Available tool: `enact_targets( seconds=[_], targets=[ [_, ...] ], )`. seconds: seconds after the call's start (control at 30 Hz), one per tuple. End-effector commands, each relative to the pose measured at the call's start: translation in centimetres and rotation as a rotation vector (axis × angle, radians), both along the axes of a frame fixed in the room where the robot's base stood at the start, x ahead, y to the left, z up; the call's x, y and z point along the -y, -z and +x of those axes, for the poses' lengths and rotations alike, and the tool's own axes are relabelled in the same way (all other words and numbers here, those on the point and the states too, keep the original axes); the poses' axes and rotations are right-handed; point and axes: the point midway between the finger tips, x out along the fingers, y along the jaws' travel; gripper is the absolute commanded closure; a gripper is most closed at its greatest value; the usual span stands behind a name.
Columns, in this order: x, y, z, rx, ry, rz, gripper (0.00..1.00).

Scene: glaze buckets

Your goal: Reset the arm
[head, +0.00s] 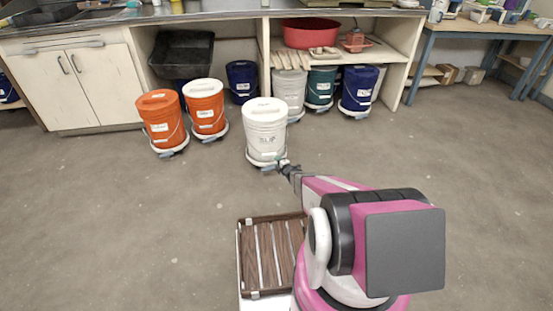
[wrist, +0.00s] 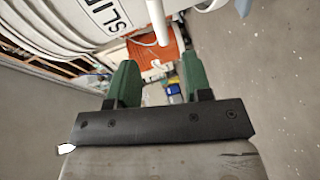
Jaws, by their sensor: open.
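My arm (head: 335,187) reaches forward from my body in the head view, toward a white bucket with a lid and the label SLIP (head: 266,132). My gripper (head: 284,164) is at the lower right edge of that bucket, near its dolly. In the wrist view the two green fingers (wrist: 153,85) stand apart with a gap between them. The white bucket (wrist: 75,25) fills the upper left there, close to the fingers. A thin white rod (wrist: 158,22), perhaps part of the bucket's handle, shows beyond the gap. I cannot tell whether the fingers touch anything.
Two orange buckets (head: 163,120) stand on dollies to the left. Blue (head: 357,88), teal and white buckets stand under the counter. A slatted brown rack (head: 268,258) is beside my base. A blue-legged table (head: 424,66) is at right. The grey floor (head: 480,160) is clear at right.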

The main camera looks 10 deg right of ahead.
Motion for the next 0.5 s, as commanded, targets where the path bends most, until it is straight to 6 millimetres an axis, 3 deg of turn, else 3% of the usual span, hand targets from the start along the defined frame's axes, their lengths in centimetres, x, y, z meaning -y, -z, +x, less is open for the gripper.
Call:
enact_targets(
  seconds=[0.27, 0.37, 0.5],
  targets=[
    [0.3, -1.1, -0.2, -0.024, 0.031, 0.011, 0.55],
    [1.0, -3.3, -0.6, -0.078, 0.102, 0.04, 0.55],
    [2.6, -7.7, -1.9, -0.207, 0.269, 0.118, 0.55]
  ],
)
